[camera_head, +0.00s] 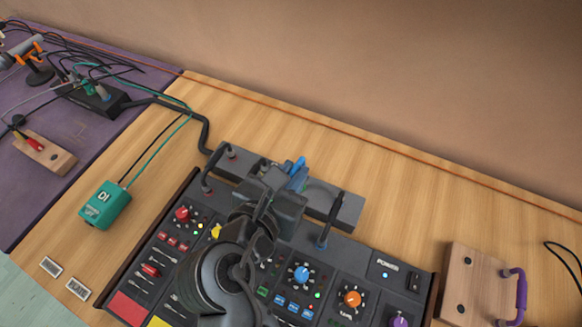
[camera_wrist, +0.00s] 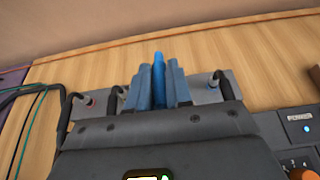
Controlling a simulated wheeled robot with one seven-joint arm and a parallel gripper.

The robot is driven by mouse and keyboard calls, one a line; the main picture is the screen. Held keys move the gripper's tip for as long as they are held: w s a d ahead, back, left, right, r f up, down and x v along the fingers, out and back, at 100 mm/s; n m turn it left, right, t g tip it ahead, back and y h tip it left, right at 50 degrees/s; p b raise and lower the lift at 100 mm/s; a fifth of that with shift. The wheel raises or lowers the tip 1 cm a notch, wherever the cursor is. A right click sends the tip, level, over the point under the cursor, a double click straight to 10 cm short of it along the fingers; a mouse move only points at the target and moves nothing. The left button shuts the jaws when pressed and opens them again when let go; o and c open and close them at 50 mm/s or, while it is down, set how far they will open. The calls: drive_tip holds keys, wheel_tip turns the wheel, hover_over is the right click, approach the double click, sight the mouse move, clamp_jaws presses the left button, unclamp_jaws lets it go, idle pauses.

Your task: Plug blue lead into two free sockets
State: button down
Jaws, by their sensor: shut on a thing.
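My gripper (camera_head: 296,176) is over the grey socket bar (camera_head: 347,212) behind the control panel. In the wrist view its two blue-grey fingers (camera_wrist: 160,85) are shut on a bright blue plug (camera_wrist: 159,72), which points up and away between them. The plug also shows as a blue tip in the head view (camera_head: 299,164). The bar also shows in the wrist view (camera_wrist: 204,97), with dark plugs standing in it left and right of the fingers. My arm and gripper hide the bar's middle, so I cannot tell which sockets there are free. The blue lead's other end is not clear.
The control panel (camera_head: 340,272) with knobs and buttons lies in front of the bar. A green DI box (camera_head: 105,205) is left; a wooden block with purple handle (camera_head: 470,285) is right.

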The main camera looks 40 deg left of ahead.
wheel_tip(320, 180, down, 3)
drive_tip(key=shift+r, duration=0.1)
drive_tip(key=shift+p, duration=0.65)
idle(0.7)
drive_tip(key=shift+f, duration=1.55)
idle(1.1)
drive_tip(key=c, duration=1)
unclamp_jaws()
drive_tip(key=shift+o, duration=0.2)
drive_tip(key=shift+s, duration=0.1)
drive_tip(key=b+v, duration=0.1)
drive_tip(key=v, duration=0.6)
drive_tip(key=shift+s+d+r, duration=0.15)
drive_tip(key=shift+s, duration=0.15)
